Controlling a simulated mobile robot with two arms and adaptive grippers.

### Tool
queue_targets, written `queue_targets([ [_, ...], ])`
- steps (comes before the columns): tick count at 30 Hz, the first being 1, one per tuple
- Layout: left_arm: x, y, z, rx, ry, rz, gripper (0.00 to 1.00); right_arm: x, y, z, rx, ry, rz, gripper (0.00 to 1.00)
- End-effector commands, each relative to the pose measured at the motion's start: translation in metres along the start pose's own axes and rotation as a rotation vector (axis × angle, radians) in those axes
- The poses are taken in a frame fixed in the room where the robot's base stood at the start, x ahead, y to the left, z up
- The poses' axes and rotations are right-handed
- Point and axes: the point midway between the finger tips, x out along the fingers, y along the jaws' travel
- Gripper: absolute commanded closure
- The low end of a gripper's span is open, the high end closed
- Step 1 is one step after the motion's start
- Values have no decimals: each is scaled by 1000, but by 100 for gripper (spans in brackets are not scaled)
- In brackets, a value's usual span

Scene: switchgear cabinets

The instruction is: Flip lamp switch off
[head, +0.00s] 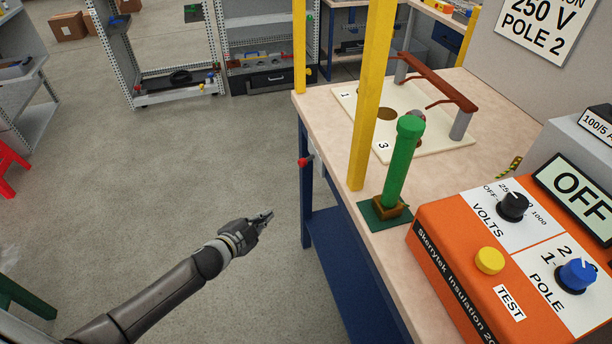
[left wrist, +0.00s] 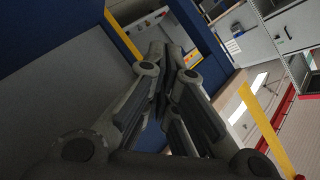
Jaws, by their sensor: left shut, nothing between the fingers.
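My left gripper (head: 266,217) is shut and empty over the open floor, left of the workbench and apart from it. Its closed fingers also show in the left wrist view (left wrist: 166,52). A small red knob (head: 305,161) sticks out of the bench's left side, just under the top; I cannot tell whether it is the lamp switch. No lamp can be made out for certain. On the bench, an orange insulation tester (head: 452,262) carries a black VOLTS knob (head: 513,206), a blue POLE knob (head: 577,274) and a yellow TEST button (head: 489,261). My right gripper is out of view.
The workbench (head: 330,190) has a pale top and blue frame. Yellow posts (head: 370,95) rise along its left edge. A green upright handle (head: 402,165) stands in a holder by the tester. Shelving (head: 160,60) stands at the back; the floor between is clear.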

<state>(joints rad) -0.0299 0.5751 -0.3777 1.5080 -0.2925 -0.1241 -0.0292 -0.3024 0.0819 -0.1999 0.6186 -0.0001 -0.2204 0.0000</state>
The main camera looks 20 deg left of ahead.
Motion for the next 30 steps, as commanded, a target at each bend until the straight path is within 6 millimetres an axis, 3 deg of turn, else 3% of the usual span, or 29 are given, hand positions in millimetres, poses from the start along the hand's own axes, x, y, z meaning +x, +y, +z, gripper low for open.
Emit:
queue_targets([
  [1, 3, -13, -18, 46, 54, -23, 100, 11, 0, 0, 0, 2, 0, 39],
  [6, -3, -46, -73, 168, 191, -76, 100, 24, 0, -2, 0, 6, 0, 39],
  [12, -13, -62, -111, 246, 279, -108, 100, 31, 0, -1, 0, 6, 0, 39],
  [25, -15, -66, -119, 260, 296, -114, 100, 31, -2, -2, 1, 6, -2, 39],
  [30, -8, -68, -121, 259, 296, -116, 100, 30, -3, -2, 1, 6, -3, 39],
])
